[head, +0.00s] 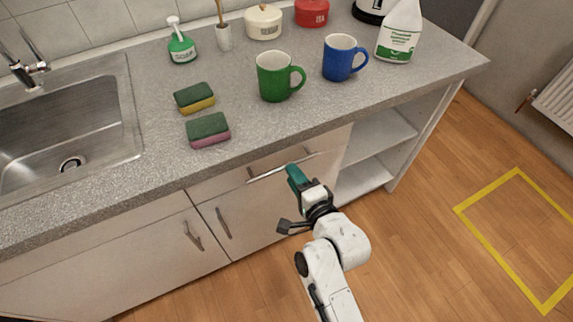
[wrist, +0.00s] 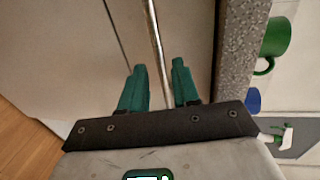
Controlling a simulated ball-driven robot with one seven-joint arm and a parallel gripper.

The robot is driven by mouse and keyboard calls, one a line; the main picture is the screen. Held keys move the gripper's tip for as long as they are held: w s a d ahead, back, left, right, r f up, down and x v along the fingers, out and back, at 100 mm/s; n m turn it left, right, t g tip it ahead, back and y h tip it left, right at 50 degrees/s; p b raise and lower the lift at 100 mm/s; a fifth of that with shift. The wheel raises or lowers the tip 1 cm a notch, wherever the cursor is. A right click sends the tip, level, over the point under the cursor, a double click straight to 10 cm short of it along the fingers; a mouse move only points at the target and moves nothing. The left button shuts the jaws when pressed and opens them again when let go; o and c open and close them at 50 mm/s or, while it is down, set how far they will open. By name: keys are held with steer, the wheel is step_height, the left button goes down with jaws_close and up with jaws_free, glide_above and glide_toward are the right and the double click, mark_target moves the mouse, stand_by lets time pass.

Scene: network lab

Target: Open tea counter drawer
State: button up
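The tea counter drawer (head: 224,183) is a pale front under the grey countertop; it looks shut. Its long metal bar handle (head: 265,174) runs across the front. My gripper (head: 294,172) is at the handle, and its teal fingers hide part of the bar. In the wrist view, the two teal fingers of my gripper (wrist: 159,80) are apart, with the handle (wrist: 155,40) running between them. Gaps show on both sides of the bar, so the fingers are around it but not closed on it.
The countertop (head: 330,112) above holds a green mug (head: 273,77), a blue mug (head: 339,58), two sponges (head: 207,130) and bottles. A cupboard door (head: 250,222) is below the drawer. Open shelves (head: 380,137) stand to the right. The wooden floor (head: 420,250) at right is clear.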

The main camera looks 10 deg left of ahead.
steer(key=shift+x, duration=2.5)
steer(key=shift+c, duration=0.3)
steer(key=shift+s, duration=0.1)
jaws_close()
